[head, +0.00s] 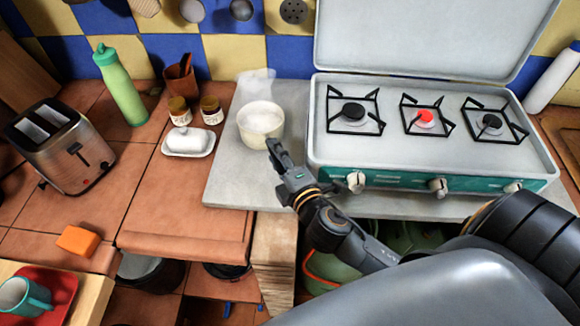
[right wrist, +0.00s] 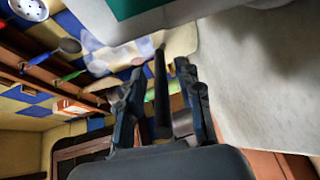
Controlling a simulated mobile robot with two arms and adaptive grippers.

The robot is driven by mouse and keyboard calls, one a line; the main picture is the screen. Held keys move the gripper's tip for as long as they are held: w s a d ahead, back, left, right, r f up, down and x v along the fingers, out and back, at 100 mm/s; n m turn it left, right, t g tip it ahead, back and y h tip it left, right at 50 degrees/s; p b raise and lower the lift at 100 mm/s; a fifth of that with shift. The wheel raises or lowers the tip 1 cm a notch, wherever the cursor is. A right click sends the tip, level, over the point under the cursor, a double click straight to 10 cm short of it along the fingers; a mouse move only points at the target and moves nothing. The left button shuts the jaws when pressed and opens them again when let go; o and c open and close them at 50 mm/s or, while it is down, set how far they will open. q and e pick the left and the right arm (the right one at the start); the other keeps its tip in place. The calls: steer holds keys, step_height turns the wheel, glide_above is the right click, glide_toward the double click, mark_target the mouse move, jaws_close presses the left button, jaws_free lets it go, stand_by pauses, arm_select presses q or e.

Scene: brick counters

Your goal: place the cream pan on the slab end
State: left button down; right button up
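The cream pan (head: 261,120) appears to rest upright on the left end of the grey slab (head: 232,178), left of the stove. My right gripper (head: 277,150) is at the pan's near side, pointing toward it. In the right wrist view, a dark bar that looks like the pan's handle (right wrist: 160,85) lies between the two fingers of my right gripper (right wrist: 162,75). Gaps show on both sides of the bar, so the fingers look open around it. Part of the cream pan (right wrist: 180,42) shows beyond. My left gripper is not in view.
A clear container (head: 257,84) stands behind the pan. The stove (head: 430,150) with its raised lid is close on the right. Two jars (head: 211,110), a white butter dish (head: 188,143), a green bottle (head: 119,85) and a toaster (head: 62,146) stand left. The slab's front left is bare.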

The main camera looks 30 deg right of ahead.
steer(key=s, duration=0.2)
steer(key=s+b, duration=0.1)
steer(key=s, duration=0.2)
steer(key=s+b, duration=0.1)
steer(key=s, duration=0.2)
steer(key=shift+s+a+r, duration=0.2)
steer(key=shift+r, duration=0.15)
steer(key=shift+s+r, duration=0.3)
steer(key=shift+s, duration=0.4)
